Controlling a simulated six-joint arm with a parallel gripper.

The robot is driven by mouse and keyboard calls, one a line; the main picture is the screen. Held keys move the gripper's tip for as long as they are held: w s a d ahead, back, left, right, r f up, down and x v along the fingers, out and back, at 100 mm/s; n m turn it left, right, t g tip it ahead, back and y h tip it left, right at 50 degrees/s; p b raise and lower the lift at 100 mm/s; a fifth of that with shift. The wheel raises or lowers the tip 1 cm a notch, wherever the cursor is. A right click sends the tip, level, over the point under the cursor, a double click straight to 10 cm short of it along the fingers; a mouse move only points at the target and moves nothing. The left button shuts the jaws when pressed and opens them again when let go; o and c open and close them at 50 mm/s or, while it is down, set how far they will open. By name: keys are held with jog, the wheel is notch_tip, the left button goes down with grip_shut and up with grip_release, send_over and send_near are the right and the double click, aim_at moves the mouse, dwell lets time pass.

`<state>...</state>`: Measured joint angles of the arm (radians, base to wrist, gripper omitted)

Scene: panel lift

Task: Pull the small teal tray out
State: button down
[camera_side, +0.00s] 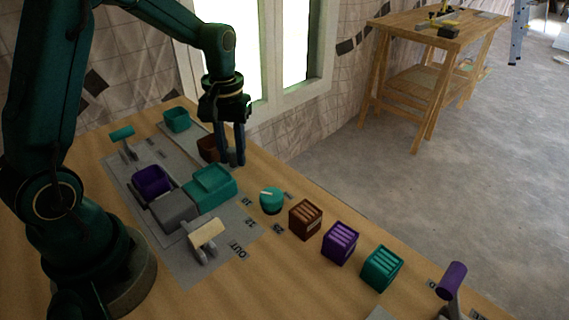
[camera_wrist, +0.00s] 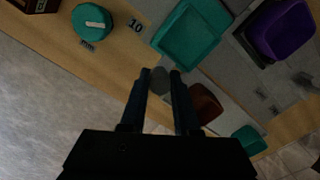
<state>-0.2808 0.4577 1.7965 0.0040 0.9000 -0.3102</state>
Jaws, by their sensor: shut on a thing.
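A teal tray (camera_side: 210,183) sits on the grey panel, beside a grey block; it also shows in the wrist view (camera_wrist: 187,38), just ahead of the fingertips. A smaller-looking teal open box (camera_side: 177,120) stands at the panel's far end and shows at lower right in the wrist view (camera_wrist: 248,139). My gripper (camera_side: 234,162) points down at the tray's far right side. In the wrist view its fingers (camera_wrist: 161,73) are closed around a round grey piece (camera_wrist: 160,82). I cannot tell whether that piece joins the tray.
A purple tray (camera_side: 152,180) lies left of the teal one, and a brown piece (camera_side: 207,148) is close behind my gripper. A teal knob (camera_side: 271,200) and brown (camera_side: 305,219), purple (camera_side: 341,243) and teal (camera_side: 382,268) blocks line the right. A cream-handled lever (camera_side: 206,233) stands in front.

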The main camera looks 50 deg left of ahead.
jog(key=shift+w, duration=0.35)
jog(key=c, duration=0.9)
grip_release()
jog(key=shift+s, duration=0.1)
jog(key=shift+r, duration=0.1)
jog(key=shift+r, duration=2.5)
